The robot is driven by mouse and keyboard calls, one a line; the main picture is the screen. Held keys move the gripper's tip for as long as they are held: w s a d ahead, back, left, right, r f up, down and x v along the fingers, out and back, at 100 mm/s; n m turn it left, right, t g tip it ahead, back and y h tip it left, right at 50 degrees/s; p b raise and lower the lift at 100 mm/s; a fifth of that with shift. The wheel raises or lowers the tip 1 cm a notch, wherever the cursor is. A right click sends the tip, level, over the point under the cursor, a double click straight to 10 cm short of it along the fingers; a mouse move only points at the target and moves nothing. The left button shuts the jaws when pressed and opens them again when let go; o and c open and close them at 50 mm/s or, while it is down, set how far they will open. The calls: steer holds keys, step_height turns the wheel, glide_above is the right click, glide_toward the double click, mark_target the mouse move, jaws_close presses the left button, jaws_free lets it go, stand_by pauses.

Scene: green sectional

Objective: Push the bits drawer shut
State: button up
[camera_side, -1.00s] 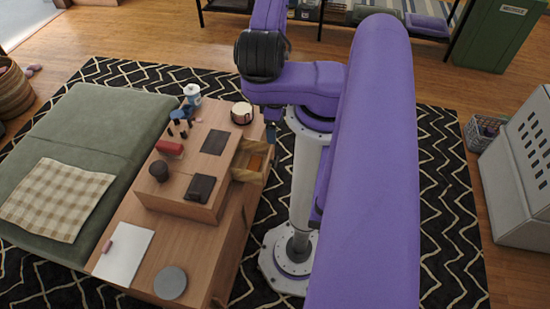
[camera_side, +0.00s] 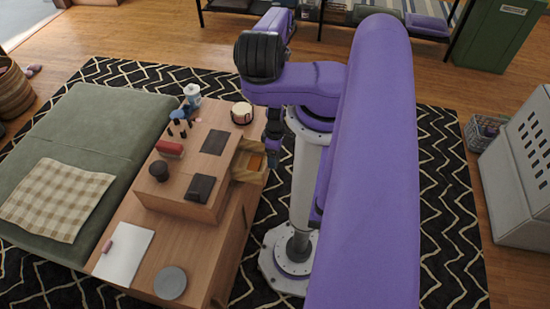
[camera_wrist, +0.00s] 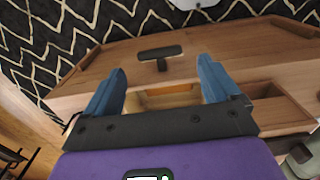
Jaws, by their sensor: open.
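The bits drawer (camera_side: 252,176) stands pulled out of the right face of the small wooden cabinet (camera_side: 205,208) in the side view. Something orange lies inside it. My gripper (camera_side: 274,158) hangs just right of the drawer's far part; its tips are small and partly dark here, and I cannot tell whether they touch it. In the wrist view my gripper (camera_wrist: 160,84) shows two blue fingers wide apart with nothing held between them. A wooden compartment with an orange-brown inside (camera_wrist: 172,98), seemingly the drawer, shows between and beyond the fingers, partly hidden by the gripper's dark bar.
The cabinet stands on a low wooden table (camera_side: 205,262). A round drum-like tin (camera_side: 242,113) stands behind. Patterned rug lies right of the table.

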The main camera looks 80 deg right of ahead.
steer(key=shift+f, duration=1.6)
steer(key=c, duration=1.5)
steer(key=w, duration=1.3)
steer(key=shift+w+d, duration=0.1)
steer(key=o, duration=1.4)
steer(key=shift+o, duration=0.5)
steer(key=shift+r, duration=0.1)
